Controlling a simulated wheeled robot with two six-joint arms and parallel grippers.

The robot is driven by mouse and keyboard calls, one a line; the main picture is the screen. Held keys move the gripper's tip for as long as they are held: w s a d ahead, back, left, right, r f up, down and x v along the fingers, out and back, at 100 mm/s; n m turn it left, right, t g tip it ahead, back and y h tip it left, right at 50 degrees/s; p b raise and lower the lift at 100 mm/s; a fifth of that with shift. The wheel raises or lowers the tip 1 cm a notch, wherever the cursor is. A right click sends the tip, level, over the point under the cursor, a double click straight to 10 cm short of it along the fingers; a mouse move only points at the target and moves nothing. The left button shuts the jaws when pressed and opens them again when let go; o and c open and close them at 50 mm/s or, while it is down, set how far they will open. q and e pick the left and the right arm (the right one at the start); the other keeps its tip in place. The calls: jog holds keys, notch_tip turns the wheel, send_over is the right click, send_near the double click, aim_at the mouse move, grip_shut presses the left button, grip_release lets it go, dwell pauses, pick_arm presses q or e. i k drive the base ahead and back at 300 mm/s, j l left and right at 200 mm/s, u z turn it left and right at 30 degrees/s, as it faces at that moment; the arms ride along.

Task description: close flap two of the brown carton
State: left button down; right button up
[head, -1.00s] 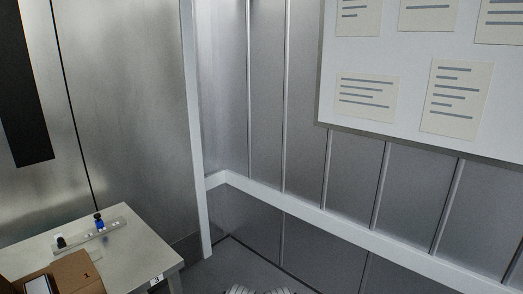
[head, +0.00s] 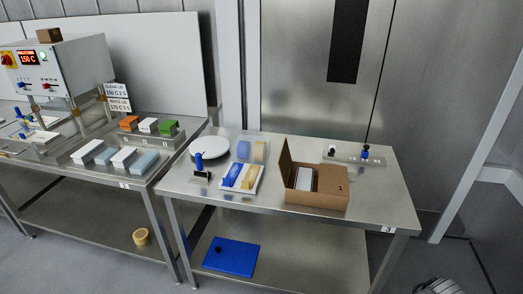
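The brown carton (head: 318,200) sits on the right steel table, a little right of its middle. One flap (head: 287,165) stands upright along the carton's left side; no number shows on it. The flap marked 1 (head: 334,182) lies flat over the right part of the top. Between them the top is open, and a white and dark grey item (head: 304,180) shows inside.
Left of the carton are a blue and yellow tray (head: 241,178), a white plate (head: 209,149) and a dark stamp-like tool (head: 200,168). Behind it is a metal strip with small bottles (head: 352,156). Bare tabletop (head: 385,187) lies right of it.

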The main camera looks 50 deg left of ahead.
aim_at(284, 161)
jog(key=u, duration=1.7)
jog(key=j, duration=0.4)
jog(key=i+j, duration=0.15)
jog(key=j, duration=0.3)
jog(key=k+u, duration=0.05)
